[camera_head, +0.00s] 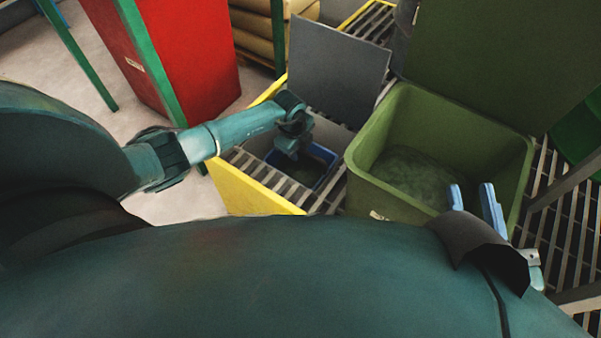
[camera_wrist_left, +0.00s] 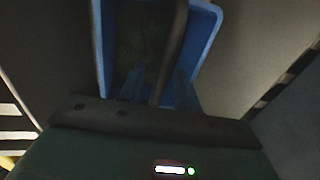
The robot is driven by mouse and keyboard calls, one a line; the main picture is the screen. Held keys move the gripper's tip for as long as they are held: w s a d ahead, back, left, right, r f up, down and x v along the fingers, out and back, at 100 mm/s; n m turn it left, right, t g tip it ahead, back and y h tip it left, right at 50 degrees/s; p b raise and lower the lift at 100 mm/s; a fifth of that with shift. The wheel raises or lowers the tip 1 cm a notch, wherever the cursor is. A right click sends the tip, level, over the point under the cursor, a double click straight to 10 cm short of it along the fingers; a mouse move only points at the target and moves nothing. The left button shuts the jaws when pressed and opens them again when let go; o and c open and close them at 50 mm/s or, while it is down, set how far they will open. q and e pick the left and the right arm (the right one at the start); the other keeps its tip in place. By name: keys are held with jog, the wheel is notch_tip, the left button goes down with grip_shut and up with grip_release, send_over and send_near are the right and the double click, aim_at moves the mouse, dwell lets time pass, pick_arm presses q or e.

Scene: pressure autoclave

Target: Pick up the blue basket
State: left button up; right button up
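The blue basket (camera_head: 325,154) sits low in a yellow-edged bay, with dark contents inside. It also shows at the top of the left wrist view (camera_wrist_left: 210,38), where a dark bar-like handle (camera_wrist_left: 172,48) crosses over it. My left gripper (camera_head: 291,148) points down above the basket and hides part of it. In the left wrist view its two blue fingers (camera_wrist_left: 160,90) stand apart on either side of the handle, with gaps visible. The fingertips are dim, and contact cannot be made out. My right gripper (camera_head: 473,203) is open and empty in front of the green bin.
A green bin (camera_head: 522,150) with murky contents stands right of the basket. A grey panel (camera_head: 338,65) rises behind the basket. The yellow edge (camera_head: 250,190) borders the bay at the left. A red cabinet (camera_head: 195,50) and green posts stand at the back left.

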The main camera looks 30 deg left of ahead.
pick_arm(q)
jog(key=shift+f, duration=0.2)
grip_shut()
jog(key=shift+w, duration=0.1)
dwell(0.5)
